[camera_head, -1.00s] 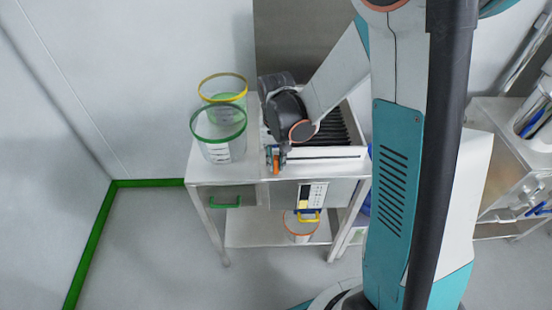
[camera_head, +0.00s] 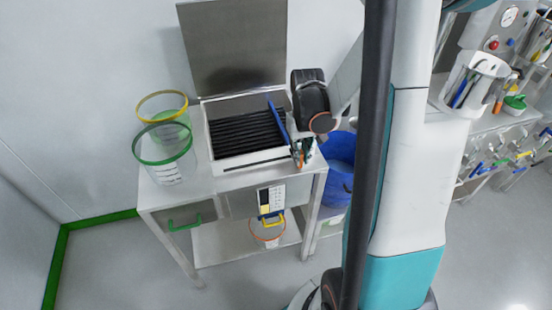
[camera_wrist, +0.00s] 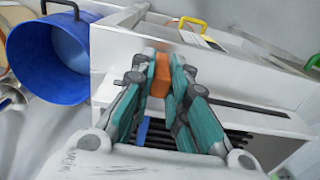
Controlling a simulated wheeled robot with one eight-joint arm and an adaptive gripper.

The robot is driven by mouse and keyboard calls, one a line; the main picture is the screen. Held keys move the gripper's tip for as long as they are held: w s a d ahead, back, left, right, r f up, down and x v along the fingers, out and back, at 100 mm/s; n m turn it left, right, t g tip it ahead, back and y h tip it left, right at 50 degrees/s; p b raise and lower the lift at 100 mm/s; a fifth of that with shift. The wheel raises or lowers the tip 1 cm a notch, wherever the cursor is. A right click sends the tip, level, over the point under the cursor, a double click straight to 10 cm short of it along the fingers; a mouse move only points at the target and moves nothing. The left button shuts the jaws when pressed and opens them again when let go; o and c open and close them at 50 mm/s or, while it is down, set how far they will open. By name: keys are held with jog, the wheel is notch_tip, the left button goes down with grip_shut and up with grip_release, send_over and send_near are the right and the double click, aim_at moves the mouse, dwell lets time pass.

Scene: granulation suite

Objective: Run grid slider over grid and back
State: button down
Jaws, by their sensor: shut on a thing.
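The grid (camera_head: 245,132) is a row of dark bars in a pale metal box on the steel table, and its bars also show low in the wrist view (camera_wrist: 215,137). The grid slider (camera_head: 277,119) is a thin blue bar lying front to back at the grid's right end. Its orange handle (camera_wrist: 161,76) sits between my fingers in the wrist view, with a bit of blue bar (camera_wrist: 142,131) below. My gripper (camera_head: 301,154) is shut on this handle at the box's front right corner. My wrist hides part of the box's right side.
Two clear containers, one yellow-rimmed (camera_head: 163,99) and one green-rimmed (camera_head: 165,152), stand left of the box. A raised metal lid (camera_head: 235,45) is behind it. A blue bucket (camera_head: 339,160) is close on the right, also large in the wrist view (camera_wrist: 45,60).

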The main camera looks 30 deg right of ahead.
jog(key=shift+s+d, duration=0.3)
jog(key=shift+d, duration=0.6)
jog(key=shift+s+d, duration=0.3)
jog(key=shift+d, duration=0.55)
jog(key=c, duration=1.6)
grip_release()
jog(key=shift+o, duration=0.2)
jog(key=shift+r, duration=0.1)
notch_tip(320, 180, up, 12)
